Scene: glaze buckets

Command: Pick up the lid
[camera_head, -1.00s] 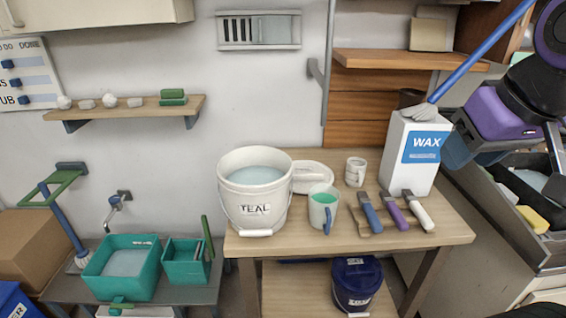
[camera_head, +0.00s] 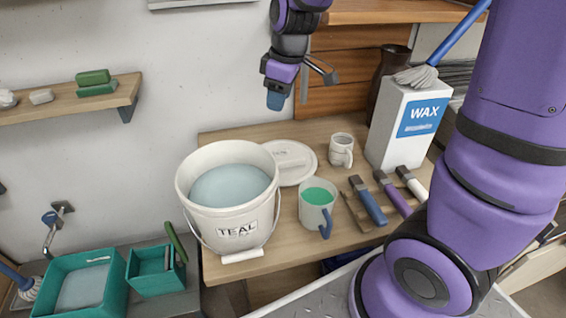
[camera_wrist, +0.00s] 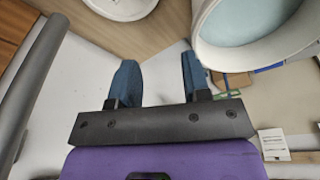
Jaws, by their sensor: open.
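The lid's edge also shows at the top of the wrist view (camera_wrist: 122,6), as does part of the bucket (camera_wrist: 255,60). My gripper (camera_head: 275,98) hangs above and behind the lid, near the wall, apart from it. In the wrist view its two blue fingers (camera_wrist: 158,78) are spread with nothing between them.
A mug with green glaze (camera_head: 318,205), a white mug (camera_head: 341,150), several brushes (camera_head: 370,203) on a wooden rest and a WAX container (camera_head: 408,125) stand right of the lid. A dark vase (camera_head: 388,85) is behind. Teal tubs (camera_head: 80,285) sit lower left. A wooden shelf (camera_head: 390,12) overhangs.

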